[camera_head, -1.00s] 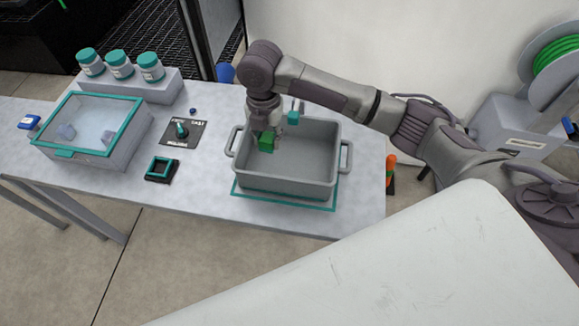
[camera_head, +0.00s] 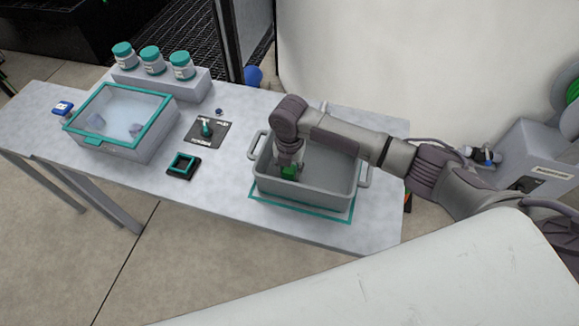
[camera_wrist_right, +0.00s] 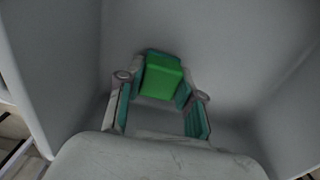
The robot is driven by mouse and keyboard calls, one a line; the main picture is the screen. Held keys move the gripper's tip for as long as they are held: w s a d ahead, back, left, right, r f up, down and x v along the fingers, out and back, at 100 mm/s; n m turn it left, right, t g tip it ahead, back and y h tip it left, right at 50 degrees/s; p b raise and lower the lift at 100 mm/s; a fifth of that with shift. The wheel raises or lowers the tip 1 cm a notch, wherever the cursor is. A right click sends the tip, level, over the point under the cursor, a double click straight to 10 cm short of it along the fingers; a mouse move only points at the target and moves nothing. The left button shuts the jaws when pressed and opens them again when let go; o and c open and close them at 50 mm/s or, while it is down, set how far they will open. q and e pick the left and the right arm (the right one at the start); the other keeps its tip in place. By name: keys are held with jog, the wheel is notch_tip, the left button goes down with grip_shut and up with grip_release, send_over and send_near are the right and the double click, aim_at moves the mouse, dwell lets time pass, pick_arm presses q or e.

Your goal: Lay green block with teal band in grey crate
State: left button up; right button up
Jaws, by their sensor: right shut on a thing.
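The green block (camera_head: 289,172) is inside the grey crate (camera_head: 322,193), near its left end. My right gripper (camera_head: 288,166) reaches down into the crate and is shut on the block. In the right wrist view the block (camera_wrist_right: 162,78) sits between the two fingers of the gripper (camera_wrist_right: 160,92), with teal showing along its sides. The crate's grey walls surround it there. I cannot tell whether the block touches the crate's floor. The left gripper does not show.
The crate stands on a teal-edged mat (camera_head: 300,211) at the table's right end. To its left are a black holder with a teal square (camera_head: 183,165), a dial panel (camera_head: 207,132) and a teal-rimmed clear-lidded box (camera_head: 120,120). Several teal-capped jars (camera_head: 153,62) stand behind.

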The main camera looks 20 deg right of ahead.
jog(key=o, duration=1.1)
jog(key=shift+f, duration=0.15)
jog(key=shift+o, duration=0.2)
jog(key=shift+r, duration=0.3)
notch_tip(320, 180, up, 12)
jog(key=shift+b, duration=0.4)
jog(key=shift+f, duration=0.1)
